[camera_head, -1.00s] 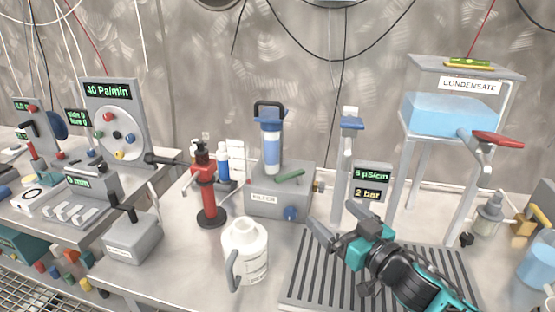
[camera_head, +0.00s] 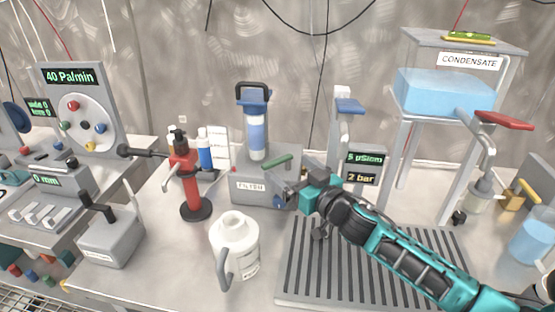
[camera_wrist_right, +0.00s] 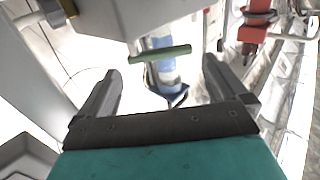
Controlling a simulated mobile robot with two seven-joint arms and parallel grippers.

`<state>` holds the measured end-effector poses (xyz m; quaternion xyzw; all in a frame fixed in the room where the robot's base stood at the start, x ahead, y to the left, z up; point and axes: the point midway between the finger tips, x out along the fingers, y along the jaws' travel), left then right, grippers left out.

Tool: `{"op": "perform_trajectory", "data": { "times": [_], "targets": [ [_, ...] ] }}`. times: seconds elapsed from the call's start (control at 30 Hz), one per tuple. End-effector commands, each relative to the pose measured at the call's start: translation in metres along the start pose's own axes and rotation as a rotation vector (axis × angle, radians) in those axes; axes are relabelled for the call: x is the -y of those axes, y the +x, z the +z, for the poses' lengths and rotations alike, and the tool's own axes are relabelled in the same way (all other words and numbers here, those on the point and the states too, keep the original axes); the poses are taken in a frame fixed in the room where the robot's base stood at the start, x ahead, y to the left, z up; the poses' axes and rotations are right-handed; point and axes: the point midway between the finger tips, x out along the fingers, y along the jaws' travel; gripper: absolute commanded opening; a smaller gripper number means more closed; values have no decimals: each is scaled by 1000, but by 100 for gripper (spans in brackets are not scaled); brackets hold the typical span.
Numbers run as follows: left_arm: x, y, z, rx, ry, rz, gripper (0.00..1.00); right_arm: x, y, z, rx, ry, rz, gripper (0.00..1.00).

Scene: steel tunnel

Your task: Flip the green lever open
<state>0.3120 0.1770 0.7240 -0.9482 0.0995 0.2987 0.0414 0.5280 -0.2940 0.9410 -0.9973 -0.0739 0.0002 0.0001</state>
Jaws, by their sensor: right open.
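The green lever (camera_head: 278,162) sits on top of the grey filter box (camera_head: 252,187), at its right side, beside the blue filter cartridge (camera_head: 255,130). My right gripper (camera_head: 293,193) is open, close to the right front of the box and a little below the lever. In the right wrist view the green lever (camera_wrist_right: 160,54) lies crosswise ahead of the gap between my two fingers (camera_wrist_right: 163,85). The lever appears apart from both fingers. My left gripper is not in view.
A white jug (camera_head: 235,245) stands in front of the box, and a red hand pump (camera_head: 185,180) to its left. A slatted drain tray (camera_head: 345,280) lies under my right arm. The condensate tank (camera_head: 443,92) stands at the right, with a red-handled tap (camera_head: 503,120).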

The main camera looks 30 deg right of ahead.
Motion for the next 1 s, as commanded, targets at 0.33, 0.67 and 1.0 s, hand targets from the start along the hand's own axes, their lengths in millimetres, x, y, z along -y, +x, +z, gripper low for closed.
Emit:
{"op": "perform_trajectory", "data": {
  "times": [0.33,0.67,1.0],
  "targets": [
    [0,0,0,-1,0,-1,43,0,47,0,-1,0,1,100],
    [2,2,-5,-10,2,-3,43,0,58,0,0,0,-1,100],
    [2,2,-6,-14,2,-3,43,0,58,0,0,0,0,83]
  ]
}}
